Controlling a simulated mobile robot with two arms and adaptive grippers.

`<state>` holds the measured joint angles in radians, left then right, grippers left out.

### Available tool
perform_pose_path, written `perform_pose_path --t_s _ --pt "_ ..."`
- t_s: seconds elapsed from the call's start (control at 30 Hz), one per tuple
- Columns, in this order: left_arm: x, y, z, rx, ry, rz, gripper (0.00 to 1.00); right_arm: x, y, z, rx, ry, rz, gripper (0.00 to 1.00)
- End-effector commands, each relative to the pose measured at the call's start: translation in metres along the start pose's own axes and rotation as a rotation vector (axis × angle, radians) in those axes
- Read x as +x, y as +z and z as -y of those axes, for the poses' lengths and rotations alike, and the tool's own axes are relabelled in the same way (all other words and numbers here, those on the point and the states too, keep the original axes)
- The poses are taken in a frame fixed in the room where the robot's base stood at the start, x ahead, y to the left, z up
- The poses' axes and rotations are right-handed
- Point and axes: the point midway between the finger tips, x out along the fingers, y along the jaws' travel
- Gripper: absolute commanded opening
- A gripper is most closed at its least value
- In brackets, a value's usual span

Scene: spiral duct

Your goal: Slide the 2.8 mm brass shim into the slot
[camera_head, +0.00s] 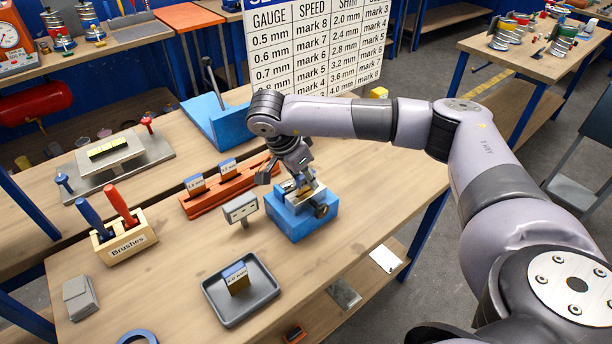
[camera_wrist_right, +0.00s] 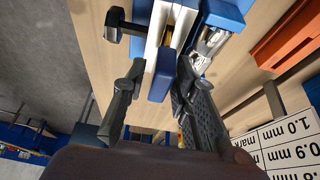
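A blue fixture (camera_head: 292,222) with a pale top stands on the front bench in the head view. My right gripper (camera_head: 285,176) is over the fixture. In the wrist view its fingers (camera_wrist_right: 160,80) stand apart on either side of the blue cap, with a gap at the left finger. My left gripper is out of view.
A grey tray (camera_head: 217,306) holds another blue-and-brass shim, apparently marked 4.0 mm. An orange rack (camera_head: 237,190) holds two labelled shims. A brush holder (camera_head: 125,238) is further left. A gauge chart (camera_head: 315,45) stands behind.

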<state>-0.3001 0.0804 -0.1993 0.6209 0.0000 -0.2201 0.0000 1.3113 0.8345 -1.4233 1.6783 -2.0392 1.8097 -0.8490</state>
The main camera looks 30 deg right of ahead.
Motion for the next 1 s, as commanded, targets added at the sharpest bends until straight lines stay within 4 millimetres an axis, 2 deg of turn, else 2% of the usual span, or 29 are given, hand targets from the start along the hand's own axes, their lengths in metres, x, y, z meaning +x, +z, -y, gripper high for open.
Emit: perform_pose_path --t_s 0.13,0.4,0.53,0.67,1.0 --pt "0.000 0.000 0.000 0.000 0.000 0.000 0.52 0.000 0.000 0.000 0.000 0.000 0.000 0.38" --pt "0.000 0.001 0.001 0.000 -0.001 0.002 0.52 0.000 0.000 0.000 0.000 0.000 0.000 0.38" --pt "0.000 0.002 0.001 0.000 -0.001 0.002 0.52 -0.009 0.000 0.001 0.000 -0.002 0.001 0.38" --pt "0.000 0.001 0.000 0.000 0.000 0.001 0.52 -0.030 0.000 0.001 -0.001 -0.004 0.000 0.38" --pt "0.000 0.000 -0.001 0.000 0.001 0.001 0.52 -0.100 0.000 0.001 -0.001 -0.006 -0.001 0.38"
